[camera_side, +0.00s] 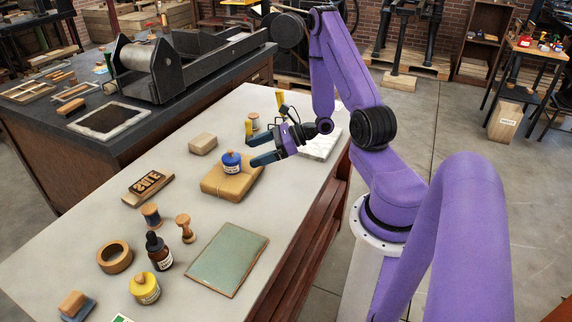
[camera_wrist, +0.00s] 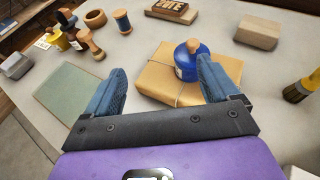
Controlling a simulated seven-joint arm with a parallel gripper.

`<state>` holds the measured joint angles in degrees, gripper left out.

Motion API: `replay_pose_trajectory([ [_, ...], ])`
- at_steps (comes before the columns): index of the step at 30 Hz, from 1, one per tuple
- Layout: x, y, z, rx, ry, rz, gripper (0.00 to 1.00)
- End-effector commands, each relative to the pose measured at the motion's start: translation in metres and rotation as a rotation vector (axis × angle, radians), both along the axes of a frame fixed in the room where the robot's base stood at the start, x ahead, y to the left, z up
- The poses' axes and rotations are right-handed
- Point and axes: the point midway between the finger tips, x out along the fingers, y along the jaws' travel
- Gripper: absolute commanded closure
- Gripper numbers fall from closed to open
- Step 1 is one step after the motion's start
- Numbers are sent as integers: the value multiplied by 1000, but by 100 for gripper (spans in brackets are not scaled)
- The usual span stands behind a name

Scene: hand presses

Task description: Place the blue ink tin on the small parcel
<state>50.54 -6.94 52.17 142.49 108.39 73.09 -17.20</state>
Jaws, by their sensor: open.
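The blue ink tin (camera_side: 232,162) has a wooden knob on its lid and stands upright on top of the brown parcel (camera_side: 213,186), which is tied with string. In the wrist view the tin (camera_wrist: 188,62) sits on the parcel (camera_wrist: 153,83), toward its far right part. My gripper (camera_side: 257,143) is open beside the tin. In the wrist view its two blue fingers (camera_wrist: 165,88) are spread wide, with the parcel and tin beyond and between them. Nothing is held. The right finger partly covers the parcel's right side.
A tan block (camera_side: 203,143) lies behind the parcel. A brush (camera_wrist: 301,88) stands to the right in the wrist view. A wooden type block (camera_side: 148,188), thread spool (camera_side: 151,215), stamp (camera_side: 185,228), dropper bottle (camera_side: 158,252), yellow tin (camera_side: 145,288) and green pad (camera_side: 228,259) occupy the front.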

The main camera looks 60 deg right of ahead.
Motion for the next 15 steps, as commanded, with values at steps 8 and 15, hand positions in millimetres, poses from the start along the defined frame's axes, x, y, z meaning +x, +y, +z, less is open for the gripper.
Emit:
replay_pose_trajectory([
  [8, -37, 133, 54, -114, -146, 746, 12],
  [15, -118, 198, 80, -272, -285, 1395, 12],
])
